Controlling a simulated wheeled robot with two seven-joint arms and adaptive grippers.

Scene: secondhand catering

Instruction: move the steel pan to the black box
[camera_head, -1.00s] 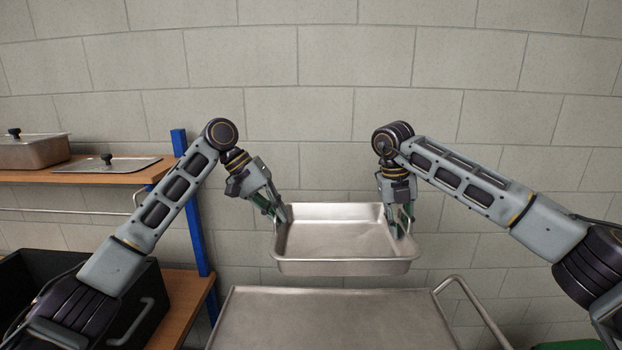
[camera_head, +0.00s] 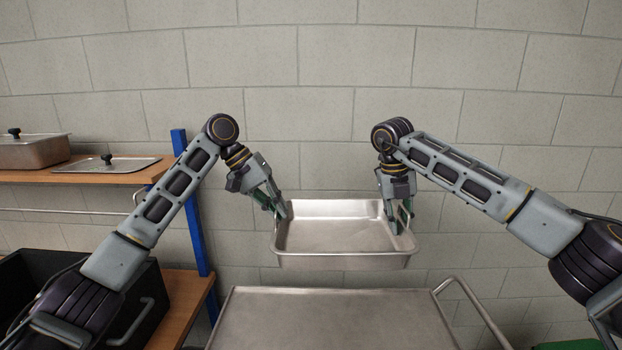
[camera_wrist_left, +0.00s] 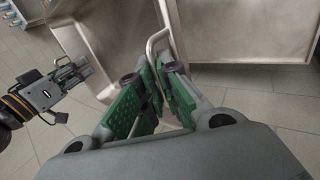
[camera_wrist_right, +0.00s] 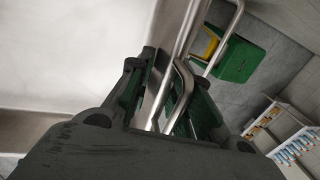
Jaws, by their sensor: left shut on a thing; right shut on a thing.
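The steel pan (camera_head: 340,236) is a shallow rectangular tray held level above a steel trolley top. My left gripper (camera_head: 281,210) is shut on its left handle, and the handle shows between the fingers in the left wrist view (camera_wrist_left: 158,55). My right gripper (camera_head: 403,225) is shut on the right handle, which also shows between the fingers in the right wrist view (camera_wrist_right: 176,85). The black box (camera_head: 150,312) stands at lower left on a wooden shelf. My left arm covers part of it.
The steel trolley (camera_head: 320,320) has a bare top and a rail (camera_head: 470,290) at right. A blue post (camera_head: 196,220) stands between the shelving and the pan. The upper wooden shelf (camera_head: 100,177) holds a lidded pan (camera_head: 30,152) and a flat lid (camera_head: 108,165). A block wall is behind.

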